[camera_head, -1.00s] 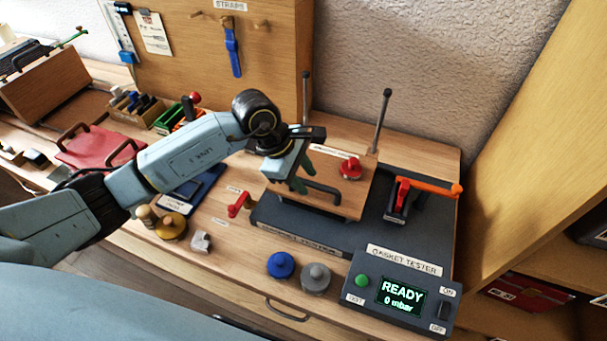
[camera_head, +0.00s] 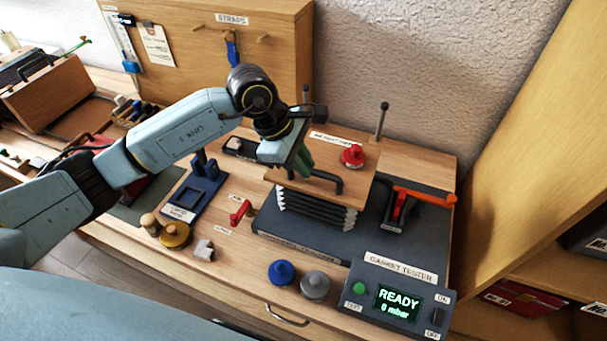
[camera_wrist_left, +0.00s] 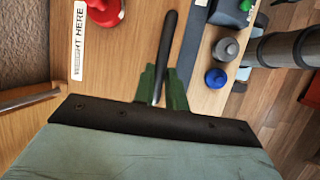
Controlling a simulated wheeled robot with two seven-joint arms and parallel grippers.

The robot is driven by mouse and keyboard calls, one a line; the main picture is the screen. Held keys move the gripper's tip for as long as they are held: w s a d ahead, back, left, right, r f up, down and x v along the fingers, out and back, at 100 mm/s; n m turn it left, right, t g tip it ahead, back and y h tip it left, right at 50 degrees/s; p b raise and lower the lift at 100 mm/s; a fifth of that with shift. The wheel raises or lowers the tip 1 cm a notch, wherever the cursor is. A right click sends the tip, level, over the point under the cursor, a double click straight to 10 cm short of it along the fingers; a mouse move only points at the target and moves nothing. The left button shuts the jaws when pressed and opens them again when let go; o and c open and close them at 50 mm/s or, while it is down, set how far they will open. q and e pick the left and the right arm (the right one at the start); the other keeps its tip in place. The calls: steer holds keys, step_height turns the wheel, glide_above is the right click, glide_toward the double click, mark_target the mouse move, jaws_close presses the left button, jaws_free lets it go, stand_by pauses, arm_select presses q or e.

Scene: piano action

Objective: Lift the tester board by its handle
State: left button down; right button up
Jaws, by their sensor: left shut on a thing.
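The tester board (camera_head: 345,205) is a wooden panel raised above the dark tester base (camera_head: 385,240), with pleated grey bellows (camera_head: 316,211) stretched open beneath it. Its black bar handle (camera_head: 328,177) shows along the board's front part. My left gripper (camera_head: 304,166) is shut on the handle. In the left wrist view the green fingers (camera_wrist_left: 162,88) close around the handle (camera_wrist_left: 165,50). My right gripper is out of view.
An orange-handled clamp (camera_head: 425,196) stands right of the board. The control box (camera_head: 400,295) reads READY, 0 mbar. Blue (camera_head: 281,272) and grey (camera_head: 315,286) knobs stand in front. A red lever (camera_head: 240,212) is at the left. Upright posts stand behind the board.

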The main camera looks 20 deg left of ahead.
arm_select(q)
step_height(320, 180, up, 6)
steer(key=shift+r+p, duration=0.1)
steer(key=shift+p, duration=0.4)
steer(key=c, duration=1.4)
jaws_free()
steer(key=shift+c, duration=0.2)
steer(key=shift+f, duration=0.2)
steer(key=b+v, duration=0.2)
steer(key=v, duration=1.1)
steer(key=shift+r, duration=0.2)
